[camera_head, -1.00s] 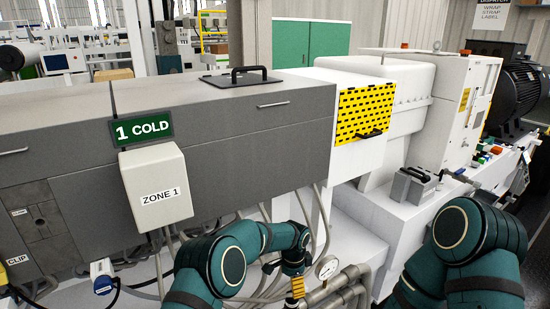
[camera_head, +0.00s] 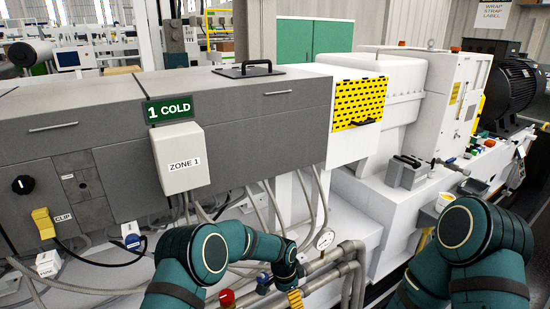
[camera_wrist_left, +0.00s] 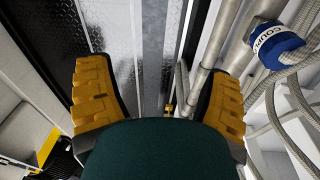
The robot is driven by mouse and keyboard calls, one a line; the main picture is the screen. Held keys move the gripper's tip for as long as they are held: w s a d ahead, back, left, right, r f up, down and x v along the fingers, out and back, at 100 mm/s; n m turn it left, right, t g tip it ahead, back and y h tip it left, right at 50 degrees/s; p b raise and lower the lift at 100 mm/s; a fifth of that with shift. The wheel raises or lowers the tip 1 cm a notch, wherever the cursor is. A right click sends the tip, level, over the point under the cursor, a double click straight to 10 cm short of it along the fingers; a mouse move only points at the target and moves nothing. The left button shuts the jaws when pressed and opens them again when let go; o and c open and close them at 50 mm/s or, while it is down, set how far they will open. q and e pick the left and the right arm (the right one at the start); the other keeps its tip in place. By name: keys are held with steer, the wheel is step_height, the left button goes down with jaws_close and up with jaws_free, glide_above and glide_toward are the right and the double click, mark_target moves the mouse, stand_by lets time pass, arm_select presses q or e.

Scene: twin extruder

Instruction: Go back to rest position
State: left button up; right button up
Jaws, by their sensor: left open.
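My left arm (camera_head: 205,255) reaches forward at the lower middle of the head view, in front of the grey extruder housing (camera_head: 240,130). Only a small yellow-orange part of my left gripper (camera_head: 295,299) shows there, near the bottom edge by the pipes. In the left wrist view, the two yellow-orange fingers of my left gripper (camera_wrist_left: 160,95) are wide apart with nothing between them. My right arm (camera_head: 470,245) is bent at the lower right of the head view. My right gripper is out of sight.
Grey pipes (camera_head: 335,275) and a round gauge (camera_head: 325,239) are close to my left gripper. In the left wrist view, a blue-capped fitting (camera_wrist_left: 277,45) and hoses are at the right. A ZONE 1 box (camera_head: 180,160) hangs on the housing.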

arm_select(q)
steer(key=s+a+n, duration=0.4)
steer(key=s, duration=0.5)
steer(key=s+a+n+t+h, duration=0.1)
steer(key=s+a+n, duration=0.4)
steer(key=s, duration=0.4)
steer(key=s+a+f+n+t+h, duration=0.1)
steer(key=s+a+n, duration=0.4)
steer(key=s, duration=0.4)
